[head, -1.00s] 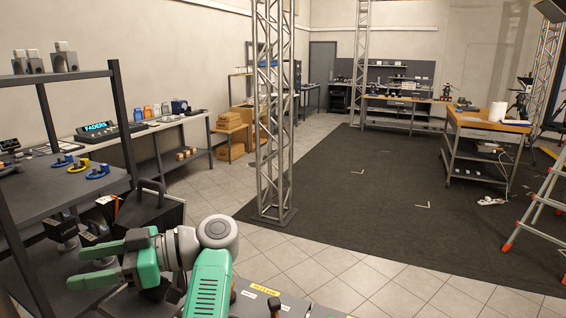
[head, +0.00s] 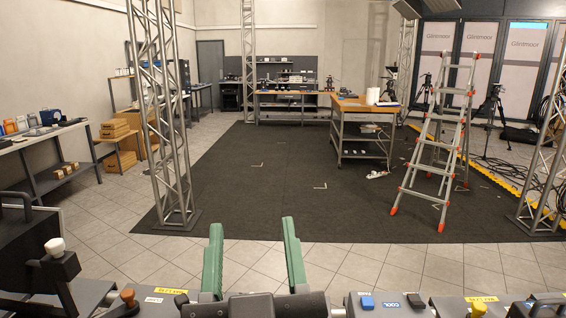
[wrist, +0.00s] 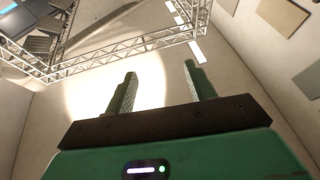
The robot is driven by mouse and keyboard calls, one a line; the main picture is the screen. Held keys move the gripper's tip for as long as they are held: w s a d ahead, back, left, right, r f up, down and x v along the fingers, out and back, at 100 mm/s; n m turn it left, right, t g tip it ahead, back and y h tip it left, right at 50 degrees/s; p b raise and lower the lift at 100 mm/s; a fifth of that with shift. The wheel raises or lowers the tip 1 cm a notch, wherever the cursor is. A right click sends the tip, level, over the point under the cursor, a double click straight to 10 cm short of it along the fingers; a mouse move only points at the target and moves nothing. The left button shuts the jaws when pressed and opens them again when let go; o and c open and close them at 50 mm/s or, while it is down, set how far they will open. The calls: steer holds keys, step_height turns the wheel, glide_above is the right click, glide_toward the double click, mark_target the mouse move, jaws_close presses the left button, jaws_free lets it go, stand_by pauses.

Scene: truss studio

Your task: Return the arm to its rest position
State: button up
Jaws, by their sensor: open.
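My gripper (head: 252,262) shows at the bottom middle of the head view. Its two green fingers point up and are spread apart with nothing between them. In the wrist view my gripper (wrist: 160,90) is also open and empty, with a bare wall, a bright light patch and overhead truss beyond it. No object touches the fingers.
A bench top with coloured knobs and labels, including a blue knob (head: 367,302), runs along the bottom. A truss tower (head: 165,120) stands left on the dark mat (head: 270,190). A stepladder (head: 435,150) and a wheeled workbench (head: 362,105) stand right. The mat's middle is clear.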

steer(key=s+d+r+m+t+h+p, duration=0.2)
steer(key=s+d+r+m+h+p, duration=0.15)
steer(key=s+r, duration=0.4)
step_height(320, 180, up, 34)
steer(key=n+p, duration=0.1)
steer(key=p, duration=3.3)
steer(key=shift+w+f, duration=0.15)
steer(key=shift+w, duration=0.05)
